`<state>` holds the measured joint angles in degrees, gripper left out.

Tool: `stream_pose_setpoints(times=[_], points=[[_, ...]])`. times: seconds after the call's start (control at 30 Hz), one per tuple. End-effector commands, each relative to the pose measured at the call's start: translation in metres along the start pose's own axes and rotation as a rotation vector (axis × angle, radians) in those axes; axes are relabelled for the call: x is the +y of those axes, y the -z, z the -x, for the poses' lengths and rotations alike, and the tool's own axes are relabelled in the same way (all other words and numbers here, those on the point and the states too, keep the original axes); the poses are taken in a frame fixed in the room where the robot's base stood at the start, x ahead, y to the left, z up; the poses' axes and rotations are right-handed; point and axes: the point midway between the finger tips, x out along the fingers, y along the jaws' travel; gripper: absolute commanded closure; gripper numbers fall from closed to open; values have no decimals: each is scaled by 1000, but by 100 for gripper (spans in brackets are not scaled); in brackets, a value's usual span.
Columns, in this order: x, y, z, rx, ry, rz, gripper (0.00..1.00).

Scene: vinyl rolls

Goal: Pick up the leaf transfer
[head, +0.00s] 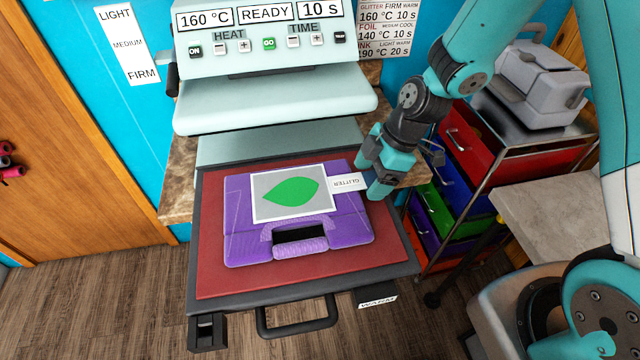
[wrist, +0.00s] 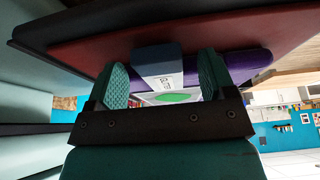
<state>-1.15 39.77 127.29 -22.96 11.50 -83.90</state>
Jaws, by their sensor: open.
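The leaf transfer (head: 291,192) is a pale grey square sheet with a green leaf on it, lying flat on a purple case (head: 245,240). A white tab marked GLITTER (head: 347,182) sticks out from its right side. My gripper (head: 374,174) is at the tab's outer end, its fingers open. In the wrist view, a dark blue-grey block (wrist: 158,60) and the tab's lettering (wrist: 168,82) show between the two teal fingers (wrist: 163,76), with a gap on each side. Part of the green leaf (wrist: 178,97) shows beyond. The tab's far end is hidden by my gripper in the head view.
The case lies on the red pad (head: 215,275) of the pulled-out press drawer, which has a black front handle (head: 297,325). The raised press head (head: 275,105) stands behind, its display reading READY. A cart with coloured drawers (head: 470,150) stands close on the right.

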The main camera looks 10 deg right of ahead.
Motion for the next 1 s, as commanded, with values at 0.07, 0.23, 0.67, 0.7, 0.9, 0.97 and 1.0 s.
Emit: stream_pose_setpoints(times=[0.07, 0.23, 0.67, 0.7, 0.9, 0.97, 1.0], points=[[0, 0, 0, 0, 0, 0, 30], [0, 0, 0, 0, 0, 0, 69], [1, 2, 6, 1, -4, 1, 76], [1, 4, 9, 1, -4, 2, 76], [2, 15, 37, 1, -8, 4, 76], [1, 20, 48, 0, -8, 3, 76], [2, 23, 56, 0, -8, 4, 76]])
